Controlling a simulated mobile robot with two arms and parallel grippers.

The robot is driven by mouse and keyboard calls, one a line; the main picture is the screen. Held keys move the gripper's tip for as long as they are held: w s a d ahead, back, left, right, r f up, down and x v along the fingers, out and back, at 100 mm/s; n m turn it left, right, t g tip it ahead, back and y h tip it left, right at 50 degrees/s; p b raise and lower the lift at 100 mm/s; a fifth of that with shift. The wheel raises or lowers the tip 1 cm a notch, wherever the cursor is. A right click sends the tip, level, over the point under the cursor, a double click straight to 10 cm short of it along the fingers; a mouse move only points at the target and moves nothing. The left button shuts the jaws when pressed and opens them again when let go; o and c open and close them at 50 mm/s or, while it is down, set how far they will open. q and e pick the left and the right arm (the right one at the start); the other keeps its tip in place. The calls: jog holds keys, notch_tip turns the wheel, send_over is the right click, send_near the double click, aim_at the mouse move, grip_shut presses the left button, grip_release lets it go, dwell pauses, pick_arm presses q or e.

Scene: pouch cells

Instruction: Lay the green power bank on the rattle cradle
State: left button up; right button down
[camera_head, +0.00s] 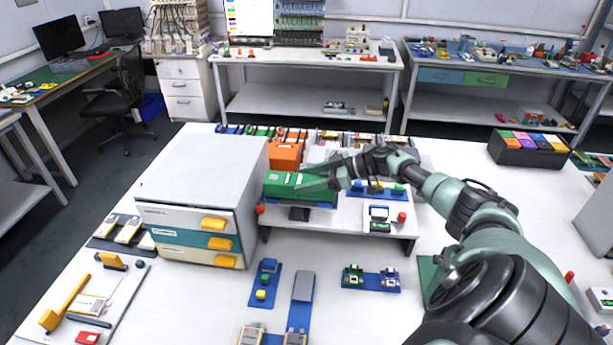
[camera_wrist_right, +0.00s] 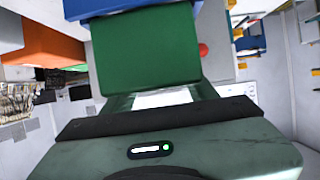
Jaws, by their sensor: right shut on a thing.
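The green power bank (camera_head: 290,187) is a flat green block at the left end of a raised white shelf on the table. My right gripper (camera_head: 326,179) reaches in from the right and is shut on its right end. The power bank fills the top middle of the right wrist view (camera_wrist_right: 147,52). A blue piece, apparently the rattle cradle (camera_head: 322,206), shows along its lower edge, and blue also shows beyond it in the wrist view (camera_wrist_right: 125,7). I cannot tell whether the two touch. My left gripper is not in view.
An orange block (camera_head: 286,155) stands just behind the power bank. A drawer cabinet (camera_head: 190,232) is close on the left. A red knob (camera_head: 402,217) and a small device (camera_head: 379,218) are at the shelf's right. Blue trays with small parts lie in front.

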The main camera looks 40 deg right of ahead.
jog(key=shift+f+b, duration=0.45)
jog(key=shift+f, duration=0.15)
jog(key=shift+c, duration=1.9)
grip_release()
jog(key=shift+f, duration=0.1)
jog(key=shift+s+d, duration=0.3)
jog(key=shift+s, duration=0.1)
jog(key=b+v, duration=0.1)
jog(key=v, duration=0.5)
jog(key=shift+s+r+b, duration=0.2)
jog(key=shift+b, duration=0.2)
jog(key=shift+d+r, duration=0.15)
jog(key=shift+r, duration=0.1)
jog(key=shift+s, duration=0.1)
